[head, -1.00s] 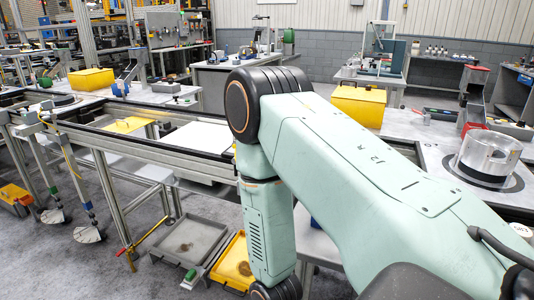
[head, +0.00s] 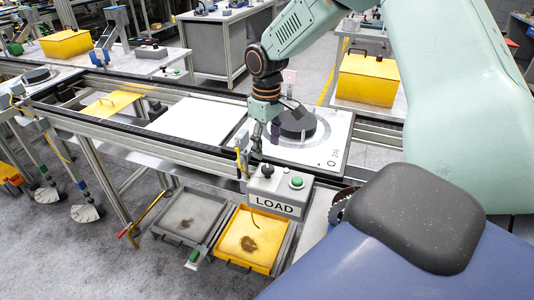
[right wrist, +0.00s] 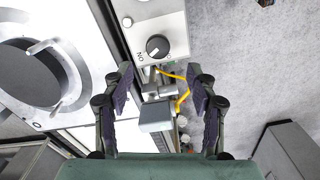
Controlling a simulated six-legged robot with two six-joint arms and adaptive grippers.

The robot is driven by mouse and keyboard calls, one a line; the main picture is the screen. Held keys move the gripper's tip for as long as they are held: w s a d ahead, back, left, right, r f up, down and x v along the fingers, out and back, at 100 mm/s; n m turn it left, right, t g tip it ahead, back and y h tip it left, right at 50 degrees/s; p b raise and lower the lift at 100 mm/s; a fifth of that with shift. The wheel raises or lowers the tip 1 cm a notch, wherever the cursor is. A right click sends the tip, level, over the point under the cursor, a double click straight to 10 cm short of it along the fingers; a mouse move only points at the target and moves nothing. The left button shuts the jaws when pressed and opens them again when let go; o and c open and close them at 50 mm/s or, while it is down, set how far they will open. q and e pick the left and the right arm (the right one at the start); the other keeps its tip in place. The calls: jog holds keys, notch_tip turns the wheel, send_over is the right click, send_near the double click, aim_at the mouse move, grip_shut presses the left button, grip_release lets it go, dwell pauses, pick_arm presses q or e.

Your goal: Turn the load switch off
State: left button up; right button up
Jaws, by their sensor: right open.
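The load switch is a black rotary knob (head: 267,170) on top of a grey control box (head: 277,206) marked LOAD. In the right wrist view the knob (right wrist: 157,46) has a pale pointer line, with lettering that looks like ON beside it. My right gripper (head: 257,150) is just above and behind the box in the head view, pointing down, partly hard to make out. In the right wrist view my right gripper (right wrist: 164,82) is open and empty; the knob shows beyond its fingertips, apart from them. My left gripper is not in view.
A green button (head: 296,182) sits beside the knob. A round black part (head: 297,122) rests on a white plate behind the box. A yellow tray (head: 262,225) and a grey tray (head: 190,203) lie below. A yellow cable (right wrist: 183,92) runs near the fingers.

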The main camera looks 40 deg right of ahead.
aim_at(268, 168)
jog(key=shift+r, duration=0.15)
jog(key=shift+f, duration=0.3)
jog(key=f, duration=0.3)
jog(key=d+f, duration=0.1)
jog(key=f, duration=0.1)
jog(key=shift+s+f, duration=0.2)
jog(key=shift+f, duration=0.1)
jog(key=shift+w+a+f, duration=0.1)
jog(key=shift+a+f, duration=0.45)
jog(key=shift+f, duration=0.1)
jog(key=shift+d+f, duration=0.1)
jog(key=shift+d, duration=0.35)
jog(key=shift+c, duration=0.8)
jog(key=shift+a, duration=0.3)
jog(key=c, duration=0.4)
jog(key=shift+d, duration=0.1)
jog(key=c, duration=0.6)
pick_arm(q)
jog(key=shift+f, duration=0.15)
